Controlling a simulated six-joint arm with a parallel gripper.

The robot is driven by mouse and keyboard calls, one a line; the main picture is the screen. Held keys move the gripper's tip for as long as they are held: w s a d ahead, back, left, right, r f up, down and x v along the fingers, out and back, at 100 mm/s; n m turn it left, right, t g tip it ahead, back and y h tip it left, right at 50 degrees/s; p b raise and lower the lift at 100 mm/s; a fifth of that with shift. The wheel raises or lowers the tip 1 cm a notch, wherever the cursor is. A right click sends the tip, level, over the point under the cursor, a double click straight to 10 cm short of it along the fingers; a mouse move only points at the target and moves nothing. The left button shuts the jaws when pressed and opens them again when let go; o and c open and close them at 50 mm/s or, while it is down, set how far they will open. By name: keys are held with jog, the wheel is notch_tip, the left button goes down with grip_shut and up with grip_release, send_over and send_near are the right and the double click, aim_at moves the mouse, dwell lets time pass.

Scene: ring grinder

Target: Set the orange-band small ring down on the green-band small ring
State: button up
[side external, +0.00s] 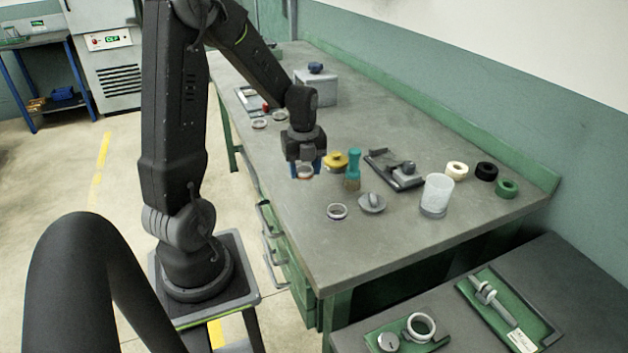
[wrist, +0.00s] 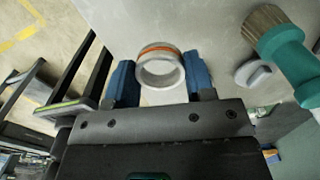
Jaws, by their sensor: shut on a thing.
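The orange-band small ring (wrist: 160,70) is silver with an orange stripe. In the wrist view it sits between the blue fingers of my gripper (wrist: 160,82), which is shut on it. In the side view my gripper (side external: 305,170) holds the ring (side external: 305,173) above the table, and the ring is partly covered by the fingers. Small rings lie on the table: one near the front edge (side external: 337,212), and two farther back, a left one (side external: 259,124) and a right one (side external: 280,115). Their band colours are too small to tell, so I cannot say which is the green-band small ring.
A teal-handled brush (side external: 353,168), yellow object (side external: 336,161) and grey knobbed disc (side external: 372,203) stand close to the right of my gripper. A frosted cup (side external: 436,195), dark fixture (side external: 395,170) and tape rolls (side external: 486,171) are farther right. A grey box (side external: 317,88) stands behind.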

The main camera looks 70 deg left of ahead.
jog(key=s+a+r, duration=0.5)
jog(key=s, duration=0.2)
jog(key=w+r+m, duration=0.1)
jog(key=w+r, duration=0.1)
jog(key=w, duration=0.7)
jog(key=shift+d+r+m, duration=0.15)
jog(key=shift+d+m, duration=0.1)
jog(key=shift+m, duration=0.85)
jog(key=w+d, duration=0.1)
jog(key=w, duration=0.2)
jog(key=w+d, duration=0.2)
jog(key=w, duration=0.2)
jog(key=w+d+r, duration=0.1)
jog(key=w, duration=0.3)
jog(key=shift+d, duration=0.4)
jog(key=w+d+m, duration=0.1)
jog(key=w+d, duration=0.7)
jog(key=shift+w+r+m, duration=0.15)
jog(key=shift+w+m, duration=0.1)
jog(key=shift+m, duration=0.05)
jog(key=w+d+m, duration=0.1)
jog(key=w+d, duration=0.4)
jog(key=d, duration=0.5)
jog(key=shift+w+a+f, duration=0.1)
jog(key=shift+a+f, duration=0.05)
jog(key=shift+f, duration=2.45)
